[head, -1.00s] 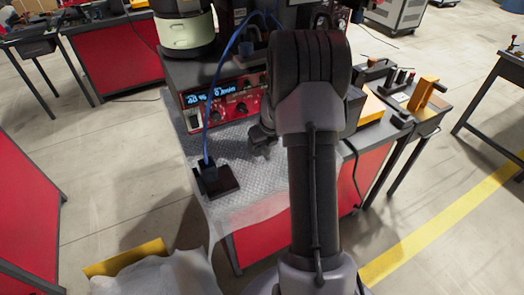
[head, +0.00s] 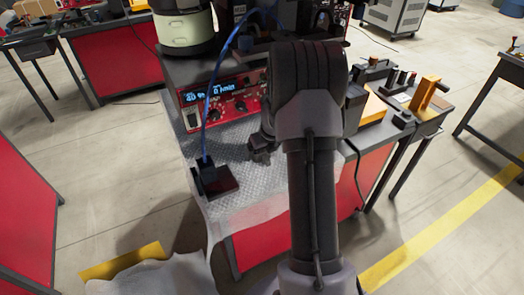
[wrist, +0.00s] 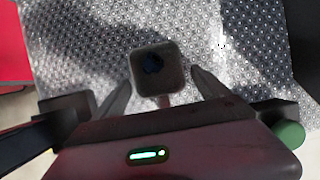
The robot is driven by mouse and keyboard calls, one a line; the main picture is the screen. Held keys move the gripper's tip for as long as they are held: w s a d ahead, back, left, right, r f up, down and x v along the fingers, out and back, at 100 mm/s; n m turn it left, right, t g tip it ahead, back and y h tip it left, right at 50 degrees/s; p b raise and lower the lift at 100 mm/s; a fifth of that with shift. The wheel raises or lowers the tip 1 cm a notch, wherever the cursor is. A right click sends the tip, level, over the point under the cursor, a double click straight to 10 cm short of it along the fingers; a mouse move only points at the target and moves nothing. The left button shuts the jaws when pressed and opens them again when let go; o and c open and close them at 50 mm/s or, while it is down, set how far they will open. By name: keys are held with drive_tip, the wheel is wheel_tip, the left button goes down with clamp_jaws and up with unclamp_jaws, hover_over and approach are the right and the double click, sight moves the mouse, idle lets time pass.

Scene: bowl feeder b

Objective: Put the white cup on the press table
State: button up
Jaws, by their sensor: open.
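My gripper (head: 261,150) is low over the patterned sheet in the head view, partly hidden by my arm. In the wrist view, my gripper (wrist: 160,85) is open, with one finger on each side of a small rounded-square, dark grey object (wrist: 143,83). This object has a dark blotch in its middle and a thin strip towards me; I cannot tell whether it is the cup or whether the fingers touch it. No clearly white cup shows in either view. A table with a yellow lever device (head: 424,92) stands at right; I cannot tell whether it is the press table.
The grey patterned sheet (head: 235,150) covers the red bench. A red control box (head: 225,103) with a lit display stands behind it. A black block (head: 214,181) with a blue cable lies to the left. Open floor (head: 455,150) lies between the tables at right.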

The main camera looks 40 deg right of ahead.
drive_tip(key=shift+r, duration=0.4)
drive_tip(key=p+v, duration=0.5)
drive_tip(key=v, duration=0.6)
drive_tip(key=shift+s+r, duration=0.2)
drive_tip(key=shift+s, duration=0.1)
